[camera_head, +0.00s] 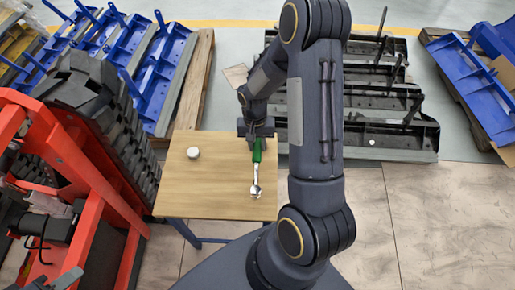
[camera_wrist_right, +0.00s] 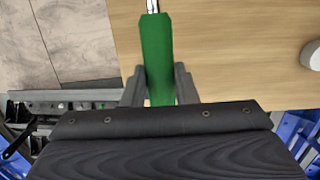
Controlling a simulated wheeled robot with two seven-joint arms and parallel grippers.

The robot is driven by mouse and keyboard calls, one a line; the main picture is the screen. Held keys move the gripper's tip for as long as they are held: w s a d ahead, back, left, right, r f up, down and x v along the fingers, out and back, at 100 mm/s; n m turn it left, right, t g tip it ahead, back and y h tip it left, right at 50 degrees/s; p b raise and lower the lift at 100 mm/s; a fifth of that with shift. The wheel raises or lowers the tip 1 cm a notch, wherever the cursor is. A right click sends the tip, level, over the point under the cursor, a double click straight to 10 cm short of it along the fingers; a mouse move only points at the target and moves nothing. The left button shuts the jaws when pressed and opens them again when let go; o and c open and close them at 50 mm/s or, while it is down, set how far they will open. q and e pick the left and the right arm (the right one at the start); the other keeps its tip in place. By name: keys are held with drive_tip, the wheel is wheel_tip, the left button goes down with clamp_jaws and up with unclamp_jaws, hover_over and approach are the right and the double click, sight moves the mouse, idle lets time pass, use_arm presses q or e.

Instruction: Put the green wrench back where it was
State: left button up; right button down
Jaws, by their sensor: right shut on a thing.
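The green wrench (camera_head: 257,152) has a green handle and a silver metal head, which points toward me over the wooden table (camera_head: 218,198). I cannot tell whether it touches the tabletop. My right gripper (camera_head: 256,136) is at the table's far right part, shut on the handle end. In the right wrist view the green handle (camera_wrist_right: 157,50) lies between the two grey fingers of my gripper (camera_wrist_right: 159,72), and the metal shaft runs out of the top edge. My left gripper is not in view.
A white round object (camera_head: 193,153) stands on the table left of the wrench; it also shows in the wrist view (camera_wrist_right: 312,55). A red machine (camera_head: 95,165) stands close left of the table. Blue carriers (camera_head: 163,75) and dark metal carriers (camera_head: 375,125) lie beyond on the floor.

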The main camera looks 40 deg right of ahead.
wheel_tip(320, 180, down, 3)
drive_tip(key=shift+r, duration=0.1)
drive_tip(key=c, duration=1.1)
unclamp_jaws()
drive_tip(key=shift+c, duration=0.2)
